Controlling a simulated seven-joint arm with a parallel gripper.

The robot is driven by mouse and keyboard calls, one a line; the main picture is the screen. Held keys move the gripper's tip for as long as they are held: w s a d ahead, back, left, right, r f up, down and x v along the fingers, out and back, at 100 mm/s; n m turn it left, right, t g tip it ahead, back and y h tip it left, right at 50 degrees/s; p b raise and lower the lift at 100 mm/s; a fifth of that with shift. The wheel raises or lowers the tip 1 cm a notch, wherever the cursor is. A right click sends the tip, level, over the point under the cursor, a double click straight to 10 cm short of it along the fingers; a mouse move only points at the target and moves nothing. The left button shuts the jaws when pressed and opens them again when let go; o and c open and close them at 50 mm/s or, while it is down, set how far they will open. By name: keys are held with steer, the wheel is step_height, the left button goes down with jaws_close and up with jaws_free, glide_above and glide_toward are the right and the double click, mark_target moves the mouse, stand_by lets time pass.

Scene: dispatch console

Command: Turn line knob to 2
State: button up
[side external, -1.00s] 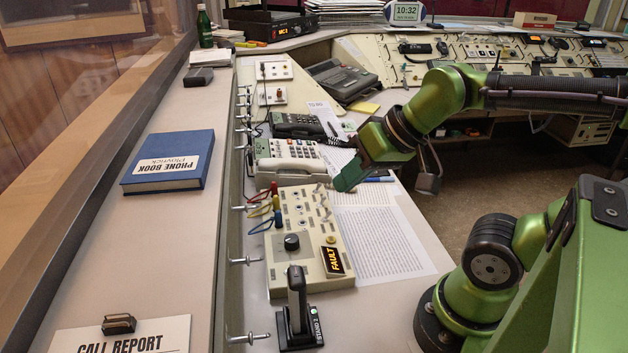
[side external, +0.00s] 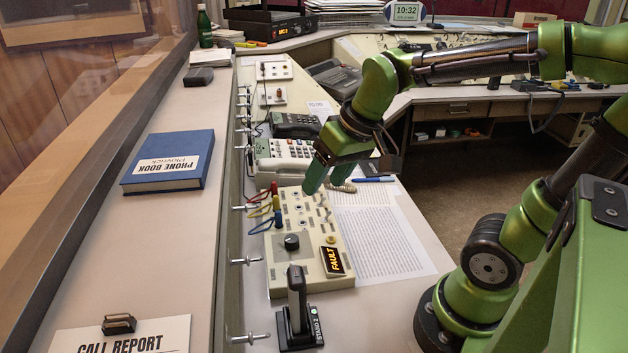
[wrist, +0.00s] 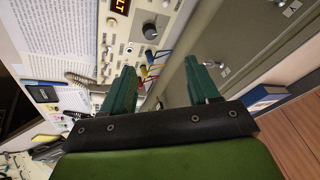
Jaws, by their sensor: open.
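The line knob is a black round knob (side external: 291,242) on the beige panel box (side external: 310,282), left of the lit orange FAULT display (side external: 333,260). In the wrist view the knob (wrist: 150,31) shows beyond the fingers, near the top centre. My gripper (side external: 325,186) is above the far end of the panel box, beyond the knob and apart from it. Its green fingers also show in the wrist view (wrist: 163,84), spread wide with nothing between them. The knob's marked numbers are too small to read.
Red, yellow and blue cables (side external: 268,208) loop at the panel's left edge. A black lever (side external: 297,300) stands upright at its near end. A telephone (side external: 285,152) is behind the panel. Printed sheets (side external: 385,245) lie to the right, and a blue phone book (side external: 170,160) on the left ledge.

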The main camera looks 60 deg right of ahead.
mark_target(291, 238)
steer(key=w+d+f+n+g, duration=0.1)
steer(key=w+f+n+g, duration=0.3)
steer(key=w+n, duration=0.6)
steer(key=shift+g+h, duration=0.4)
steer(key=shift+g, duration=0.1)
steer(key=f, duration=0.9)
steer(key=s+f, duration=0.1)
steer(key=f, duration=0.4)
steer(key=shift+a+f, duration=0.25)
steer(key=shift+f, duration=0.05)
steer(key=shift+w, duration=0.1)
steer(key=c, duration=1)
